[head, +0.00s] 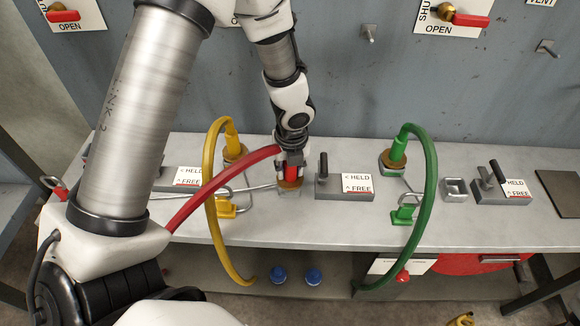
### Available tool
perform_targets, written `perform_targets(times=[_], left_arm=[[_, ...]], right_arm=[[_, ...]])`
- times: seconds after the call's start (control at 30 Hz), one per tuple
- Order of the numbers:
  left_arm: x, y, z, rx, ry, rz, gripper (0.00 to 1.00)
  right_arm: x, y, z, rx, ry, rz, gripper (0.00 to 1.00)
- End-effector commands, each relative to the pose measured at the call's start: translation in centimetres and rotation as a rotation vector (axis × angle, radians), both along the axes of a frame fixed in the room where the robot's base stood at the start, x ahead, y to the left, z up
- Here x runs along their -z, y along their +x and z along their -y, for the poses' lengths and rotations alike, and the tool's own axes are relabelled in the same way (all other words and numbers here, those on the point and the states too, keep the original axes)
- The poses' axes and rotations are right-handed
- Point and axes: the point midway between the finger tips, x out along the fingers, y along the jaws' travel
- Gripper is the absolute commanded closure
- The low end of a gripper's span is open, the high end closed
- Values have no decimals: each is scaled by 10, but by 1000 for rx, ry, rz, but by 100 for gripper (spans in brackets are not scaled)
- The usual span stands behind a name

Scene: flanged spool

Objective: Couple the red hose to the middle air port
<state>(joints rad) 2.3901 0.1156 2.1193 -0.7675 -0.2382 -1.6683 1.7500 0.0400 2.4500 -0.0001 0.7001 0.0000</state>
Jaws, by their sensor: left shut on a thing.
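My left gripper (292,160) reaches down in front of the grey wall panel and is shut on the red end of the red hose (222,185). The hose curves from that end down to the left and passes behind my arm. The red end points down at the middle air port (289,185), which has a brass-coloured collar on a grey block. The end appears in line with the collar; I cannot tell whether it is seated. A lever (324,168) stands upright right of this port, beside a HELD/FREE label (357,184). My right gripper is not in view.
A yellow hose (208,180) is on the left port and a green hose (432,190) on the right port, both arching over the bench edge (330,240). Another lever (497,173) stands at the right.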

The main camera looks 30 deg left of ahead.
Motion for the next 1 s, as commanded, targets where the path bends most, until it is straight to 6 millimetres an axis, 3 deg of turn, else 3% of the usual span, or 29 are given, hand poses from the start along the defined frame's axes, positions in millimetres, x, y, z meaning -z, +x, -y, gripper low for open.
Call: perform_targets(times=[0.03,0.1,0.47,0.57,0.9,1.0], left_arm=[[0,0,0,0,1,1,56],[0,0,0,0,1,1,37],[-5,0,0,0,1,1,37],[-19,-1,1,-1,1,4,37],[-101,-8,9,0,1,5,37],[-114,-9,10,0,1,2,37]], right_arm=[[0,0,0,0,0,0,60],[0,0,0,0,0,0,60],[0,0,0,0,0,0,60],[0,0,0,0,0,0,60],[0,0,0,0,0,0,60],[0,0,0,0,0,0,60]])
